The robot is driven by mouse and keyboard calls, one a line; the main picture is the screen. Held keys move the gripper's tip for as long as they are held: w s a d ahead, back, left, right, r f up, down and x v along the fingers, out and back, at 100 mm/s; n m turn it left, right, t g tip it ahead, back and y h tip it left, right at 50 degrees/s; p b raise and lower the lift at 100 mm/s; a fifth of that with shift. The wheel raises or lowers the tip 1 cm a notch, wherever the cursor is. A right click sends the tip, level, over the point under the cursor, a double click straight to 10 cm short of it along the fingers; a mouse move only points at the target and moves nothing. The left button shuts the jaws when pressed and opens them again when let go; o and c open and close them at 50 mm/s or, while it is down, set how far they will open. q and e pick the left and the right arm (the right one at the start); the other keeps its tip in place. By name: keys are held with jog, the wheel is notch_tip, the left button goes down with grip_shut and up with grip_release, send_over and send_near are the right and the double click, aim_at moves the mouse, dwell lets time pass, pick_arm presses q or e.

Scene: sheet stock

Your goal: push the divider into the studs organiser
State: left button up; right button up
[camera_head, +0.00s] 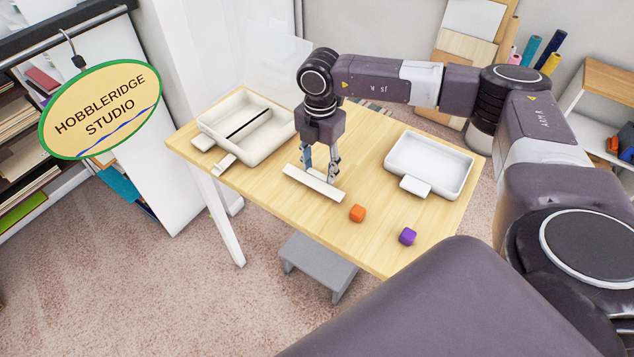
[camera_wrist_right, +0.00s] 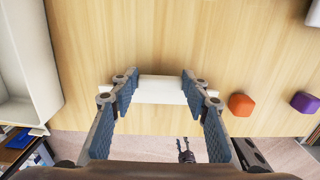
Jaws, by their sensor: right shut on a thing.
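The divider (camera_head: 313,184) is a long, flat white bar near the middle of the wooden table. My right gripper (camera_head: 321,176) points down over it and is shut on it. In the right wrist view the white bar (camera_wrist_right: 161,90) sits between the fingertips; whether it touches the table is unclear. A cream tray (camera_head: 272,150) with a dark line across its floor stands at the table's left, apart from the divider. It seems to be the studs organiser; its label is unreadable. A dark pronged shape (camera_wrist_right: 185,150), perhaps my left gripper, shows low in the wrist view.
A white tray (camera_head: 468,183) with a front tab stands at the table's right. An orange block (camera_head: 357,213) and a purple block (camera_head: 407,236) lie near the front edge. A small pale piece (camera_head: 223,165) lies before the cream tray. A grey stool (camera_head: 318,265) stands below.

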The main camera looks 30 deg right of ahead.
jog(key=shift+r+p, duration=1.1)
jog(key=shift+r, duration=0.7)
